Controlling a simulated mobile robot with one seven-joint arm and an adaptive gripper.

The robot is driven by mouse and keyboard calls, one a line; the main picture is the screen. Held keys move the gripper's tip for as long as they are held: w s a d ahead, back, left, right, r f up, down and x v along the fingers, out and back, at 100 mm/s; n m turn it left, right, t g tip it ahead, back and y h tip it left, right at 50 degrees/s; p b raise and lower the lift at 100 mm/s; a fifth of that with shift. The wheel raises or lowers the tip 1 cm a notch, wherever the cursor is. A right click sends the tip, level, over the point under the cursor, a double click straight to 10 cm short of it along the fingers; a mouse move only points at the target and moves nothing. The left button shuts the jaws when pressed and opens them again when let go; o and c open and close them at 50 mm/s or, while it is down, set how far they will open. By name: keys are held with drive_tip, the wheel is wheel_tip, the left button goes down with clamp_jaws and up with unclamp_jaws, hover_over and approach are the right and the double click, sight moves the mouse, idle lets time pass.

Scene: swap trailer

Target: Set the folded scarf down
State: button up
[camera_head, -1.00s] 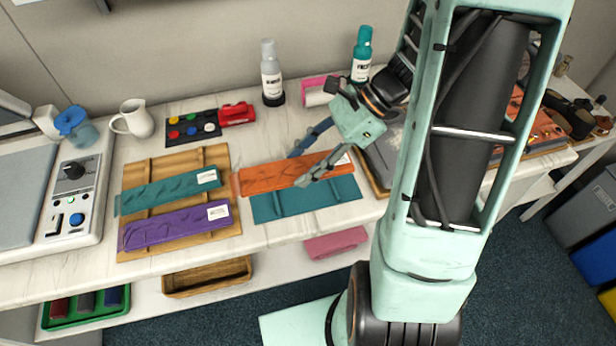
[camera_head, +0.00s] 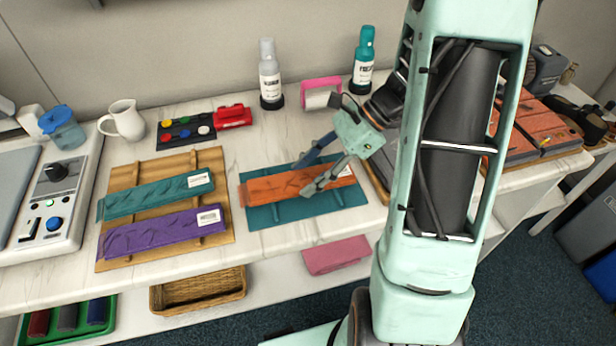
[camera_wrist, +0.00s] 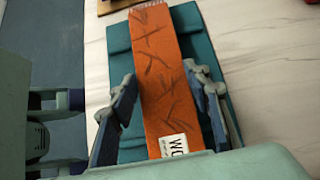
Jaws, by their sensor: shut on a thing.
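The folded scarf (camera_head: 272,187) is a long orange strip with dark marks and a white label at its right end. It lies flat over a teal board (camera_head: 262,219) on the white counter, with teal showing along both long sides. In the wrist view the scarf (camera_wrist: 160,62) runs lengthwise over the teal board (camera_wrist: 186,20). My gripper (camera_head: 304,177) is shut on the scarf across its middle. In the wrist view my gripper (camera_wrist: 159,78) has one finger along each long edge. Whether the scarf's underside touches the board is hidden.
Left is a wooden board (camera_head: 118,236) with a teal scarf (camera_head: 150,197) and a purple scarf (camera_head: 160,234). Bottles (camera_head: 270,80), a pink-framed object (camera_head: 321,93) and a red stapler-like object (camera_head: 233,117) stand behind. A pink folded cloth (camera_head: 335,255) lies on the lower shelf.

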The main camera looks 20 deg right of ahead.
drive_tip(key=shift+f, duration=0.1)
drive_tip(key=o, duration=1.3)
drive_tip(key=shift+d+r, duration=0.1)
drive_tip(key=shift+r, duration=0.2)
drive_tip(key=p+v, duration=0.1)
drive_tip(key=v, duration=1)
drive_tip(key=shift+d+r, duration=0.2)
drive_tip(key=shift+d, duration=0.05)
